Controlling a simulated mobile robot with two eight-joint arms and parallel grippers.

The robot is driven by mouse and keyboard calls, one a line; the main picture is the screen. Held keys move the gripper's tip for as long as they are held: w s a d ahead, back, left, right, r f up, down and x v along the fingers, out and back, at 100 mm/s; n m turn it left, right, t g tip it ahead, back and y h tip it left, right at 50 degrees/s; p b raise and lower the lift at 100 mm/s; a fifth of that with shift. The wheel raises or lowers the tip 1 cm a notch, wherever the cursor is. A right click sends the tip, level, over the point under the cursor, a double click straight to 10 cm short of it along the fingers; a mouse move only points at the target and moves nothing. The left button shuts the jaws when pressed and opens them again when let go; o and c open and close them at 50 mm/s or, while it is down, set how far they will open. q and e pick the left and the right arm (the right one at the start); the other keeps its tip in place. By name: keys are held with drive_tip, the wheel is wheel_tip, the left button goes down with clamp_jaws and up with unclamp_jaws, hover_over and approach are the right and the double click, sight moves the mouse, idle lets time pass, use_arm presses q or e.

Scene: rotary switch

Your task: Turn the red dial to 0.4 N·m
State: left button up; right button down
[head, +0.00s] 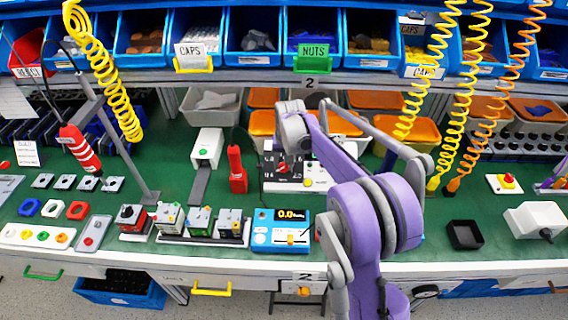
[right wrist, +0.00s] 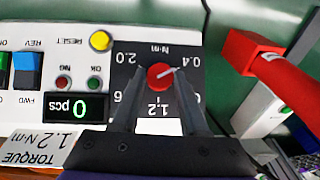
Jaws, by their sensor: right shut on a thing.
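The red dial (right wrist: 160,77) sits on a dark scale plate marked 0.4, 1.2 and 2.0, which appears upside down in the right wrist view. Its white pointer line is turned toward the 0.4 mark. My right gripper (right wrist: 159,82) has its two fingers on either side of the dial, shut on it. In the head view the red dial (head: 282,168) shows on its panel at the middle of the bench, left of my purple right arm. The right fingertips are hard to make out there. My left gripper is in neither view.
A red tool (right wrist: 265,65) stands beside the panel, also seen in the head view (head: 237,168). The panel has a yellow reset button (right wrist: 100,40) and a green counter reading 0 pcs (right wrist: 80,108). A card (right wrist: 38,148) reads torque 1.2 N·m. Coiled hoses (head: 410,90) hang at the right.

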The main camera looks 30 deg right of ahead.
drive_tip(key=shift+c, duration=2.2)
unclamp_jaws()
drive_tip(key=shift+r, duration=0.1)
wheel_tip(320, 180, up, 10)
drive_tip(key=s, duration=0.1)
drive_tip(key=shift+s+r, duration=0.2)
drive_tip(key=shift+s, duration=0.15)
